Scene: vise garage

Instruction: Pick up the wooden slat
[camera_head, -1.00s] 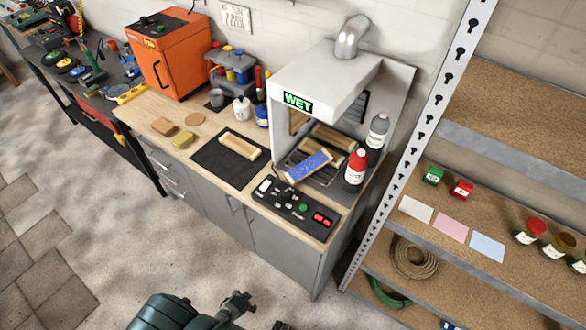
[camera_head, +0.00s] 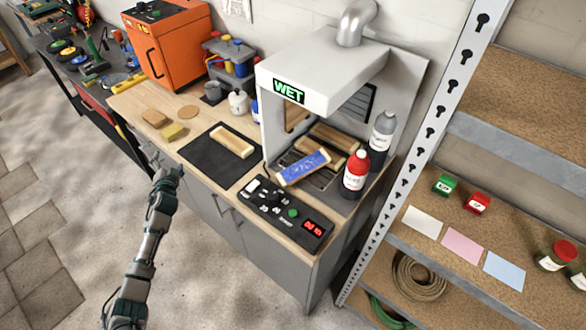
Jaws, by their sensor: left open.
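A plain wooden slat (camera_head: 233,141) lies flat on a black mat (camera_head: 209,161) on the wooden counter. Another slat, with a blue painted face (camera_head: 303,167), lies tilted on the grate under the grey hood. More bare wooden slats (camera_head: 333,136) lie behind it, partly hidden by the hood. My left gripper (camera_head: 171,172) is in front of the counter's front edge, left of and nearer than the mat. It is small and dark here, open, with nothing seen in it and apart from every slat. My right gripper is out of view.
The grey hood (camera_head: 322,79) with a "WET" sign overhangs the grate. A control box (camera_head: 284,212) stands at the counter front. Red (camera_head: 356,175) and grey (camera_head: 382,136) bottles stand right of the grate. Sponges (camera_head: 173,131) lie left of the mat. A metal shelf (camera_head: 440,240) stands at right.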

